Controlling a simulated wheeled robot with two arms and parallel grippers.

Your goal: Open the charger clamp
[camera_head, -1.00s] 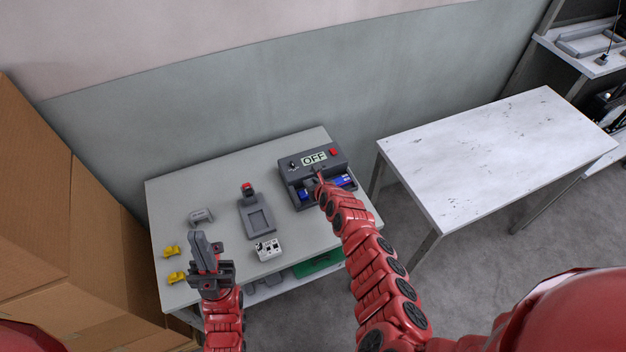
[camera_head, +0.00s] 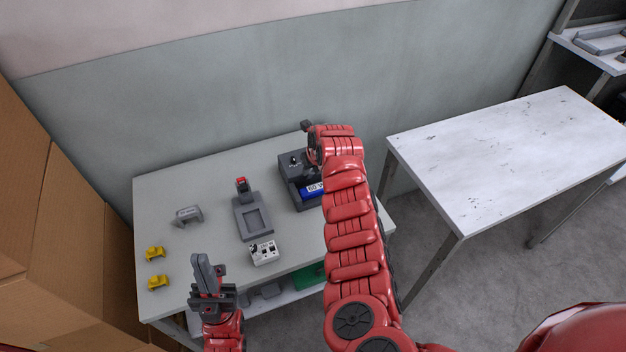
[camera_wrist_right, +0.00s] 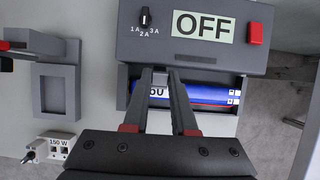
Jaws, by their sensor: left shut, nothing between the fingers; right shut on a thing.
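The charger (camera_head: 290,166) is a dark grey box at the back right of the grey table, partly hidden by my right arm. In the right wrist view the charger (camera_wrist_right: 190,60) shows an OFF display, a knob and a red button. A blue battery (camera_wrist_right: 206,95) lies in its bay. My right gripper (camera_wrist_right: 162,76) is shut at the bay's back edge, on a small grey part that seems to be the charger clamp; the fingers mostly hide it. My left gripper (camera_head: 199,262) is shut and empty, pointing up near the table's front edge.
A grey stand with a red-topped post (camera_head: 252,217), a white 150 W block (camera_head: 264,253), a grey bracket (camera_head: 188,215) and two yellow pieces (camera_head: 155,253) stand on the table. Cardboard boxes (camera_head: 70,240) border the left. A bare white table (camera_head: 500,160) stands right.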

